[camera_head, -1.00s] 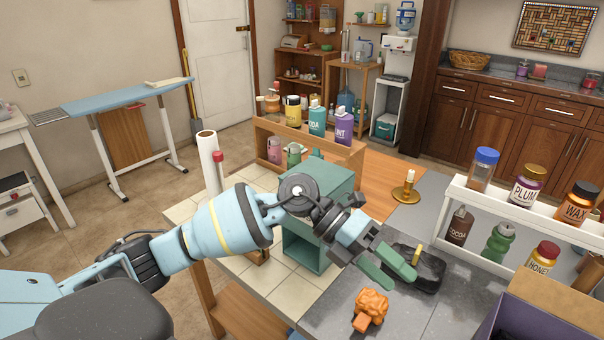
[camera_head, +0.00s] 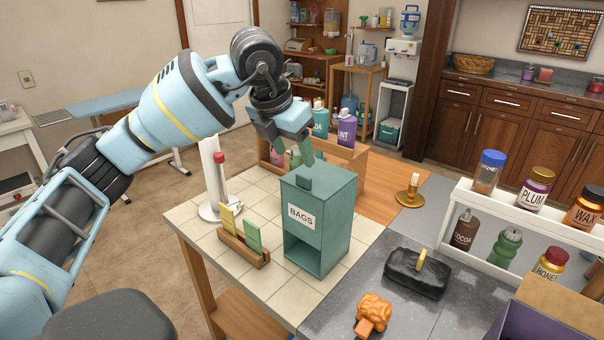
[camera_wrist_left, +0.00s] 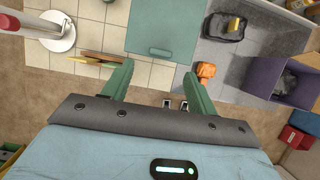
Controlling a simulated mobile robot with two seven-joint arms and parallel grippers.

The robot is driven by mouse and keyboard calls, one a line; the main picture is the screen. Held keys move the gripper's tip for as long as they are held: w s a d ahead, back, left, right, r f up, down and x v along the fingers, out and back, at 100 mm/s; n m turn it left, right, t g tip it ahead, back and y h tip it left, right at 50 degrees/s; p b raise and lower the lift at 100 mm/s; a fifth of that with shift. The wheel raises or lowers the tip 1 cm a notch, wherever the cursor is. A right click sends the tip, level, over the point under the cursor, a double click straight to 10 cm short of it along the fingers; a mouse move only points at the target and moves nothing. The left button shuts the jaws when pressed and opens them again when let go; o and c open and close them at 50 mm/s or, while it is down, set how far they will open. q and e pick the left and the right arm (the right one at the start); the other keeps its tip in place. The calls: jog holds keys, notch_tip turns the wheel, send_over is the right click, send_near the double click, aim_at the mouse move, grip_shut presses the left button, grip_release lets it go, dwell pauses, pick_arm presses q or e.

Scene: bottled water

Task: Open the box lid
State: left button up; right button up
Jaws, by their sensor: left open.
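A teal box (camera_head: 333,232) labelled BAGS stands on the tiled counter, with an open slot low in its front. Its flat lid (camera_head: 325,185) is shut, with a dark tab (camera_head: 304,183) at the front edge. The lid also shows in the left wrist view (camera_wrist_left: 162,36), beyond the fingertips. My right gripper is in neither view.
A wooden holder (camera_head: 243,246) with yellow and green packets and a paper towel stand (camera_head: 214,183) are left of the box. A bottle shelf (camera_head: 357,157) is behind it.

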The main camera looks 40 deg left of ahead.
aim_at(303, 176)
pick_arm(q)
jog(key=x, duration=0.7)
jog(key=shift+f, duration=0.25)
grip_shut()
